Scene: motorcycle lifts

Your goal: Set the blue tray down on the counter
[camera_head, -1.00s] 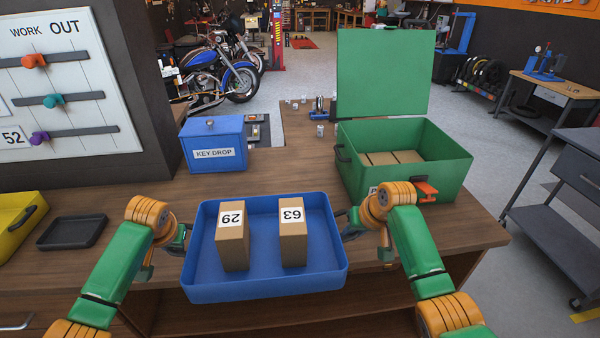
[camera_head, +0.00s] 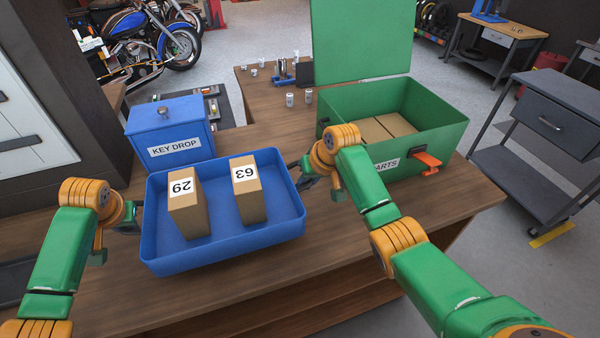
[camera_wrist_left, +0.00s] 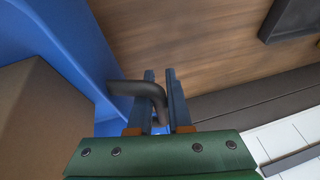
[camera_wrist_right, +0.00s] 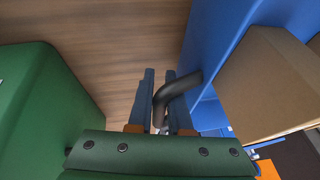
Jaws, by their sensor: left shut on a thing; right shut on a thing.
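The blue tray (camera_head: 222,248) carries two brown boxes, one labelled 29 (camera_head: 187,210) and one labelled 63 (camera_head: 249,197), both upright. My left gripper (camera_head: 132,214) is shut on the tray's left handle, a dark bar clear in the left wrist view (camera_wrist_left: 142,88). My right gripper (camera_head: 303,172) is shut on the right handle, which shows in the right wrist view (camera_wrist_right: 175,95). The tray is over the wooden counter (camera_head: 340,235), its front side near the counter's front edge. I cannot tell whether its bottom touches the counter.
A blue key drop box (camera_head: 170,130) stands just behind the tray. An open green parts box (camera_head: 440,140) with its lid up stands to the right, close to my right gripper. Small cans (camera_head: 290,99) stand further back. Bare counter lies in front of the green box.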

